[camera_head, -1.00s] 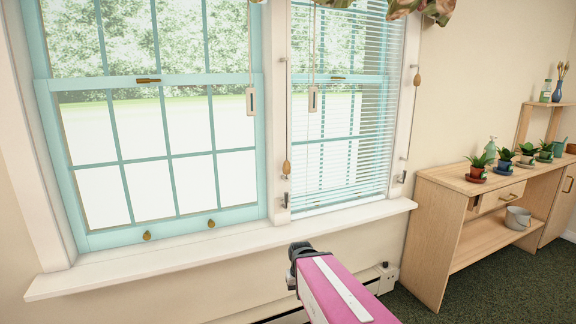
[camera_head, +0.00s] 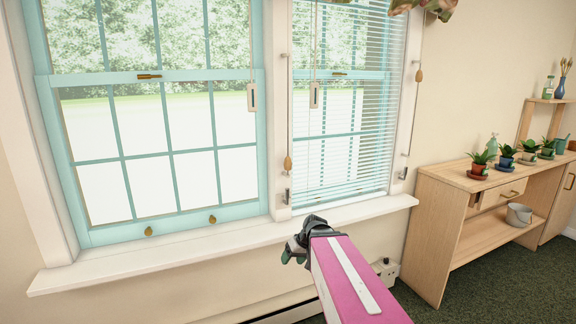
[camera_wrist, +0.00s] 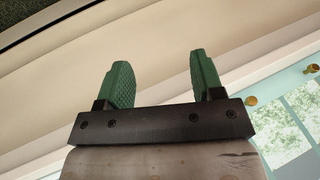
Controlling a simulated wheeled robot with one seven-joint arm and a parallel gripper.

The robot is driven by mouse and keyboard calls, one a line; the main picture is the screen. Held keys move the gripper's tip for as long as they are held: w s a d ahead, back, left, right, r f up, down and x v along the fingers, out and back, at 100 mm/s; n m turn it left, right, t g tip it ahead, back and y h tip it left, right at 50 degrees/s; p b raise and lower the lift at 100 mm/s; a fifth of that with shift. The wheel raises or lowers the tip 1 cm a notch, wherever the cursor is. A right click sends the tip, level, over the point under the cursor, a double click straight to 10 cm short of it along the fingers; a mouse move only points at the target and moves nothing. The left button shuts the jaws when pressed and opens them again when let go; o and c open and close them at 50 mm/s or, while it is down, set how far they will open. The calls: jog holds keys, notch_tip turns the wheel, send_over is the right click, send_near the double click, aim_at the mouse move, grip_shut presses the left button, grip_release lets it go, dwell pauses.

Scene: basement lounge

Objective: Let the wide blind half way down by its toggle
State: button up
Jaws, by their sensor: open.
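The wide left window (camera_head: 165,130) shows bare glass; no blind slats show over it, and its top is cut off. I cannot tell for certain which toggle works which blind. My gripper (camera_head: 292,251) is below the sill, under and right of the first toggle, well apart from both. In the wrist view, its green fingers (camera_wrist: 155,82) are open with nothing between them.
The white sill (camera_head: 190,249) runs just above my gripper. Cords with wooden tassels hang at the left (camera_head: 288,163) and right (camera_head: 418,76) of the narrower window, near wall cleats. A wooden shelf unit (camera_head: 480,190) with potted plants stands at right. Space before the wide window is clear.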

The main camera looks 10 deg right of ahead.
jog(key=w+d+r+n+t+y, duration=0.1)
jog(key=w+r+n+t+y, duration=0.15)
jog(key=w+r, duration=0.45)
jog(key=n+t+y, duration=0.4)
jog(key=t+y, duration=0.2)
jog(key=t, duration=0.1)
send_near(291, 164)
jog(key=x, duration=1.1)
jog(key=shift+w+a, duration=0.2)
jog(key=shift+w, duration=0.15)
grip_shut()
